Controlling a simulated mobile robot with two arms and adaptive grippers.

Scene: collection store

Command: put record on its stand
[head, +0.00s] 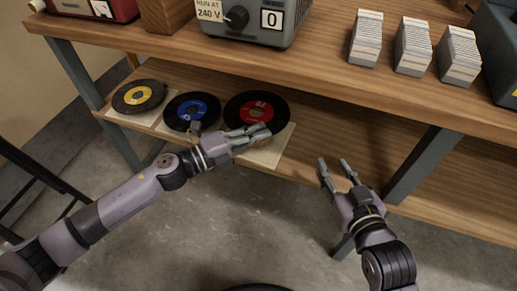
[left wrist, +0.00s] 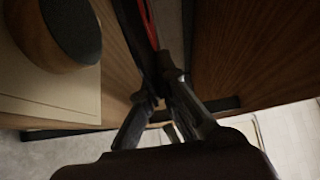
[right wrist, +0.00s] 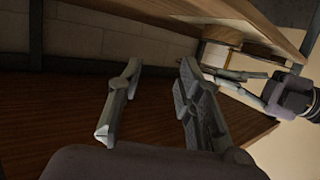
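A black record with a red label (head: 245,108) is at the right of the row on the lower shelf. The left wrist view shows the fingers (left wrist: 163,98) closed together on the dark disc, seen edge-on with a sliver of red. Beside it there, a round wooden stand with a dark top (left wrist: 70,25) sits on a cream mat (left wrist: 60,85); a gap shows between this top and the disc. My right gripper (head: 336,168) is open and empty, in front of the shelf.
Yellow-label (head: 139,96) and blue-label (head: 192,111) records sit to the left. The upper shelf (head: 310,75) overhangs them, bearing a grey control box (head: 255,22) and card stacks (head: 412,47). A metal leg (head: 422,165) stands right of my right gripper.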

